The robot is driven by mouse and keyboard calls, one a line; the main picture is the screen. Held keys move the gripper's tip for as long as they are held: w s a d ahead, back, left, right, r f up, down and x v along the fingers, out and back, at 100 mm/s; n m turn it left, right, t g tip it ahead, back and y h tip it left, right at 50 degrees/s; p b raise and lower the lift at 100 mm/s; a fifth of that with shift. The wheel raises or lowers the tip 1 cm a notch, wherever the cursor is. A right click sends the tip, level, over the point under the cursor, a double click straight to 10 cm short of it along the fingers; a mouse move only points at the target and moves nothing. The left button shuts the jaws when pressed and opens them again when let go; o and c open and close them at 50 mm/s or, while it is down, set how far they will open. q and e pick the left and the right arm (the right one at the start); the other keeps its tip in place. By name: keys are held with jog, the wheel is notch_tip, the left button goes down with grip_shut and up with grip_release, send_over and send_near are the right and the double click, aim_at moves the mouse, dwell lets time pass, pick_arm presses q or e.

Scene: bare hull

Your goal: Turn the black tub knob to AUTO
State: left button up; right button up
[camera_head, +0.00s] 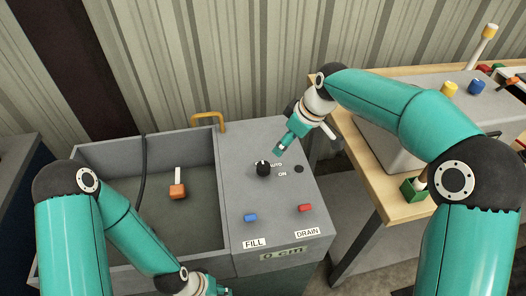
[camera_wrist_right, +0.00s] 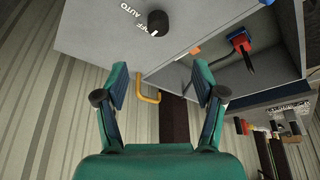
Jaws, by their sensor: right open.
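The black tub knob (camera_head: 263,169) sits on the grey control panel, with OFF, AUTO and ON lettering beside it. It also shows at the top of the right wrist view (camera_wrist_right: 154,22). Its white mark appears to be on the side by OFF, not at AUTO. My right gripper (camera_head: 281,148) is open and empty, above the panel just beyond the knob and apart from it. In the wrist view its two fingers (camera_wrist_right: 160,80) stand wide apart, with the knob beyond them. My left gripper (camera_head: 205,288) is at the bottom edge, mostly cut off, so its jaws are unclear.
A tub with an orange block (camera_head: 178,191) is left. A yellow handle (camera_head: 208,118) rises behind. A wooden bench (camera_head: 405,209) stands right.

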pick_arm(q)
jog(key=r+p, duration=0.3)
jog(key=shift+w+r, duration=0.15)
jog(key=shift+w, duration=0.2)
pick_arm(e)
send_near(265, 166)
jog(key=x, duration=0.9)
jog(key=shift+w+a+f, duration=0.1)
jog(key=shift+a+f, duration=0.1)
jog(key=shift+f, duration=0.15)
jog(key=shift+c, duration=0.3)
